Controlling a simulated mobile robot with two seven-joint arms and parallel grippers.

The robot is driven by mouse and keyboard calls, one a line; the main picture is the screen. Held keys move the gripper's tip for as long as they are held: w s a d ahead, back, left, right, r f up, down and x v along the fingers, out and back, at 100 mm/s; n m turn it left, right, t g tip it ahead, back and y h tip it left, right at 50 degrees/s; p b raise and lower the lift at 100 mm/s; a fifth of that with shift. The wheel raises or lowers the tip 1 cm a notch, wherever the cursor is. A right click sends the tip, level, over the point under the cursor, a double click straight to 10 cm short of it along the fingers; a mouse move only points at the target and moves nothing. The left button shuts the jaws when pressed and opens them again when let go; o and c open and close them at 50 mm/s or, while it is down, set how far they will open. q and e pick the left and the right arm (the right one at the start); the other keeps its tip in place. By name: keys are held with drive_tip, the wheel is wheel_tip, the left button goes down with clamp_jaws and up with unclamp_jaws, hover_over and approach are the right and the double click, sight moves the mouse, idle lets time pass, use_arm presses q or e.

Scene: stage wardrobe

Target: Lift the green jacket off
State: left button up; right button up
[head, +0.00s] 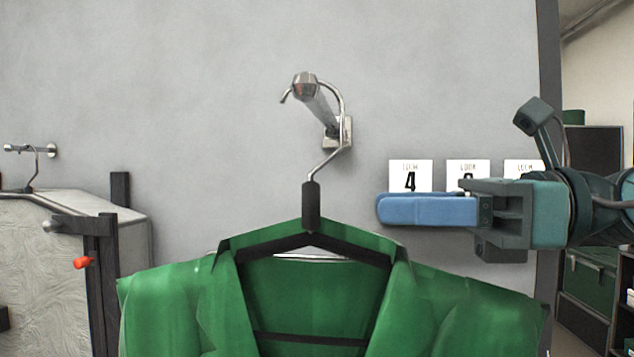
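The green jacket (180,305) hangs on a black hanger (311,207) in the middle of the head view. The hanger's metal hook (341,105) loops over a metal wall peg (318,108) with a round knob at its end. The lower part of the jacket is cut off by the picture's bottom edge. My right gripper (379,209) is to the right of the hanger, above the jacket's right shoulder. Its blue fingers point left, apart from the hanger's neck. They overlap from this side, so their opening is hidden. My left gripper is not in view.
White numbered cards (410,176) are on the grey wall behind my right gripper. At the left, a grey garment (50,270) hangs from another peg (30,149), beside a dark post (98,285) and a red knob (84,263). Green drawers (590,280) show at the far right.

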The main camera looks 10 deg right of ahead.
sight(317, 203)
drive_tip(key=p+x, duration=0.3)
drive_tip(key=x, duration=0.3)
drive_tip(key=shift+a+r+p, duration=0.1)
drive_tip(key=shift+p, duration=0.2)
drive_tip(key=shift+p+x, duration=0.3)
drive_tip(key=shift+x, duration=0.6)
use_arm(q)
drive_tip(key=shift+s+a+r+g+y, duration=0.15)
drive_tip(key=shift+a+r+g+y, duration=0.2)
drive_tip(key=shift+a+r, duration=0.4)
use_arm(e)
drive_tip(key=shift+a, duration=0.15)
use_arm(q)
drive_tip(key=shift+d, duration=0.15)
use_arm(e)
drive_tip(key=shift+c, duration=0.2)
clamp_jaws()
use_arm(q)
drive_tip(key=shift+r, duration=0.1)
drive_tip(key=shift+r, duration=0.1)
